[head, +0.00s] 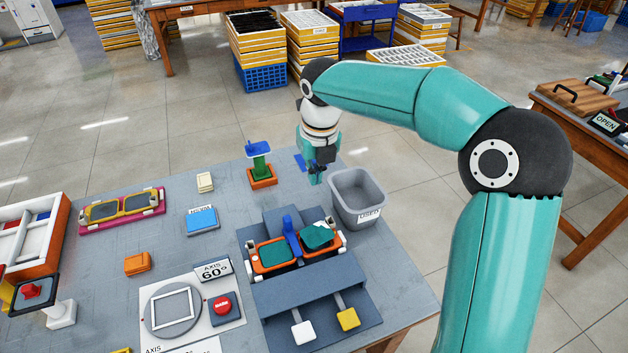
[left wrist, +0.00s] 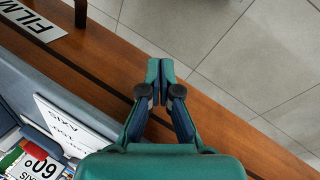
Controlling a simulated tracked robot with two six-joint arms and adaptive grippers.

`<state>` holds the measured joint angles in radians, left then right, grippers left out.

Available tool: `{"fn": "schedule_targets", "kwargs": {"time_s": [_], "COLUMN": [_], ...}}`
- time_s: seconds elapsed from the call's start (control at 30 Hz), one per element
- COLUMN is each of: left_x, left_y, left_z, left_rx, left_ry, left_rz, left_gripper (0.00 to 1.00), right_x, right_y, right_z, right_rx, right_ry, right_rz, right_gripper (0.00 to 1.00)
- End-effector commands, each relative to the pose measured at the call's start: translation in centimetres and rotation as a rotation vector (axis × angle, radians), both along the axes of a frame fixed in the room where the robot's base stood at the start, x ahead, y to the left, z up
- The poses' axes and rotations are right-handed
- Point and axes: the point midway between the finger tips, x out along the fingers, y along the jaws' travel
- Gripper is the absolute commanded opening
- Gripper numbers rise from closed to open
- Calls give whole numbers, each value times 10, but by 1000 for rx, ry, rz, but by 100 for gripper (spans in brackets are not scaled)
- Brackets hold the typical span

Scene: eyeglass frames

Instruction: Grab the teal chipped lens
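An orange eyeglass frame (head: 258,268) sits in a dark grey-blue fixture. A teal lens (head: 275,252) lies flat in its left rim. Another teal lens (head: 317,236) sits at the right rim, tilted, with an uneven edge; I cannot clearly make out a chip. My right gripper (head: 316,178) points down behind the fixture, left of the grey bin and apart from both lenses. It is too small to tell whether it is open. My left gripper (left wrist: 159,68) shows only in the left wrist view, fingertips together with nothing between them, over the table edge.
The grey bin (head: 358,195) stands right of the right gripper. A blue clamp (head: 291,235) rises between the lenses. A yellow frame in a magenta tray (head: 92,227) lies left. The 60° card (head: 213,270) stands left of the fixture.

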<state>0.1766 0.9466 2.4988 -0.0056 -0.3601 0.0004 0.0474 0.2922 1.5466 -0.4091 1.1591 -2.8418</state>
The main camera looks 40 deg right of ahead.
Motion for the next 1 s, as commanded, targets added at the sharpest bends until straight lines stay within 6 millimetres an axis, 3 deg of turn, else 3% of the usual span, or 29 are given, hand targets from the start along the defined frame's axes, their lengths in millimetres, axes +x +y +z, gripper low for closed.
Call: {"fn": "schedule_targets", "kwargs": {"time_s": [0.23,0.7,1.0], "left_x": [0,0,0], "left_y": [0,0,0], "left_z": [0,0,0], "left_rx": [0,0,0], "left_ry": [0,0,0], "left_rz": [0,0,0], "left_gripper": [0,0,0], "right_x": [0,0,0], "right_y": [0,0,0], "right_z": [0,0,0], "right_rx": [0,0,0], "right_ry": [0,0,0], "right_rz": [0,-1,-1], "right_gripper": [0,78,80]}}
